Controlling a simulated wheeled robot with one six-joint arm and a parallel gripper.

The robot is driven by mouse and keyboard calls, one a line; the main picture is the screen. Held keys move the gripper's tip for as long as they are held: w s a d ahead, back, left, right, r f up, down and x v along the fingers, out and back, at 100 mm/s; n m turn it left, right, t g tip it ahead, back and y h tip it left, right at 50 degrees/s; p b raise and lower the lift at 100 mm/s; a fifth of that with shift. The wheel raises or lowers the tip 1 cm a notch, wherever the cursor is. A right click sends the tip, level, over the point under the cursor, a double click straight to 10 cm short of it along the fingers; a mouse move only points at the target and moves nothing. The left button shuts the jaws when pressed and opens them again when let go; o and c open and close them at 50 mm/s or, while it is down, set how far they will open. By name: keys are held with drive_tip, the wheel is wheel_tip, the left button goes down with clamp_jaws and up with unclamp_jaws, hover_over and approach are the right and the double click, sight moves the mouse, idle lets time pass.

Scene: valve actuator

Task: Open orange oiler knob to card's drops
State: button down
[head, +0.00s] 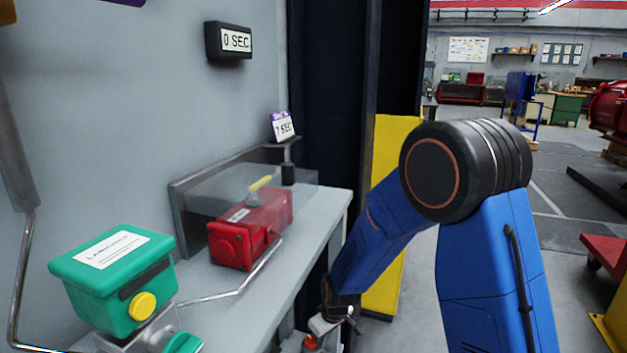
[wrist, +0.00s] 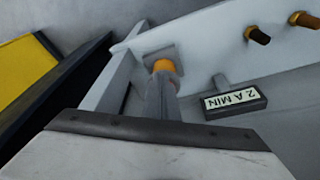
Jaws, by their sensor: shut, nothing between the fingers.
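An orange knob (wrist: 163,66) shows in the wrist view by a pale plate, just beyond the tips of my gripper (wrist: 160,82). My gripper's grey fingers are shut and empty. They hide part of the knob, and I cannot tell whether they touch it. A card (wrist: 235,101) to the right reads "2", a drop-like mark and "MIN". In the head view my gripper (head: 337,322) is low beside the bench edge, next to a small orange-red part (head: 310,343), partly cut off by the frame. I cannot tell if that is the same knob.
A green box (head: 112,272) with a yellow knob and a red actuator (head: 250,228) with a yellow handle stand on the grey bench (head: 310,215). A yellow panel (head: 394,150) stands behind my arm. Two brass fittings (wrist: 257,35) protrude at upper right.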

drive_tip(key=shift+s+a, duration=0.7)
drive_tip(key=shift+a, duration=0.15)
idle(0.7)
drive_tip(key=shift+s, duration=0.1)
drive_tip(key=shift+s+d, duration=0.15)
drive_tip(key=shift+s, duration=0.1)
wheel_tip(320, 180, up, 6)
idle(0.7)
drive_tip(key=shift+w+d+f, duration=0.2)
drive_tip(key=shift+f, duration=0.8)
drive_tip(key=shift+w+d+f, duration=0.15)
drive_tip(key=shift+w+f, duration=0.1)
drive_tip(key=shift+f, duration=0.8)
drive_tip(key=shift+w+d+f, duration=0.2)
drive_tip(key=shift+f, duration=0.8)
